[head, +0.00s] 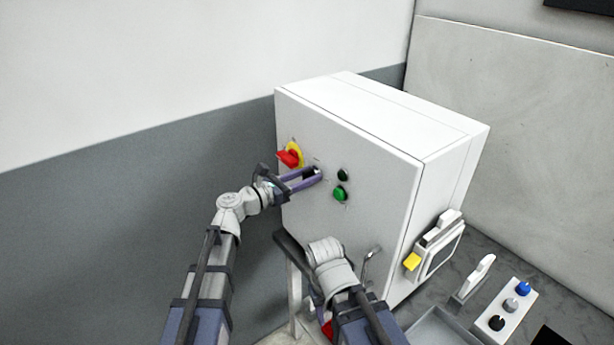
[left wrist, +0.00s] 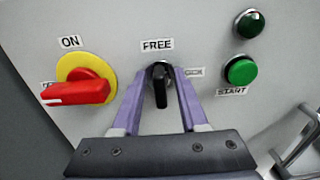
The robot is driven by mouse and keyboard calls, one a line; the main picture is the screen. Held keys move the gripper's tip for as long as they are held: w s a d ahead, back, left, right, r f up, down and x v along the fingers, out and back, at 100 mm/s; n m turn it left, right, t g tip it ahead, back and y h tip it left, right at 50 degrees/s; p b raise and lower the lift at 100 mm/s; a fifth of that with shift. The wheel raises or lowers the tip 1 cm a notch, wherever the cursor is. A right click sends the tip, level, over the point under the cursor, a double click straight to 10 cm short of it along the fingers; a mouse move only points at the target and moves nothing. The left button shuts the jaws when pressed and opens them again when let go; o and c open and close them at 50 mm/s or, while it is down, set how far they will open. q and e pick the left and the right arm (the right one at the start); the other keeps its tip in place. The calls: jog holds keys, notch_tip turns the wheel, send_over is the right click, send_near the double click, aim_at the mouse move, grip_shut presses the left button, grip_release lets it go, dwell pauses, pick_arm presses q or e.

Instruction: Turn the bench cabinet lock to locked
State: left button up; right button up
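The lock is a small black knob (left wrist: 160,85) on the front of the white cabinet (head: 345,225). It points up and down, under the label FREE (left wrist: 157,44). A second label (left wrist: 194,72), partly covered, lies to its right. My left gripper (left wrist: 160,80) has its two purple fingers on either side of the knob, with narrow gaps showing. In the head view my left gripper (head: 306,178) reaches the cabinet front from the left, and its fingers partly hide the knob. My right arm is low in front of the cabinet; its fingers are mostly hidden.
A red and yellow rotary switch (left wrist: 82,88) marked ON is left of the lock. A green START button (left wrist: 241,72) and a dark green lamp (left wrist: 250,23) are to the right. A metal handle (head: 371,262) is lower right. A button box (head: 511,305) lies on the bench.

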pick_arm(q)
grip_shut()
jog(key=shift+m, duration=0.3)
dwell(0.3)
jog(key=m, duration=0.3)
jog(key=shift+s+d+m, duration=0.1)
jog(key=shift+m, duration=0.2)
jog(key=m, duration=0.4)
jog(key=shift+m, duration=0.3)
jog(key=m, duration=0.4)
jog(key=shift+s+f, duration=0.1)
jog(key=shift+f, duration=0.05)
jog(key=shift+f+m, duration=0.1)
jog(key=shift+m, duration=2.4)
jog(key=shift+o, duration=0.5)
grip_release()
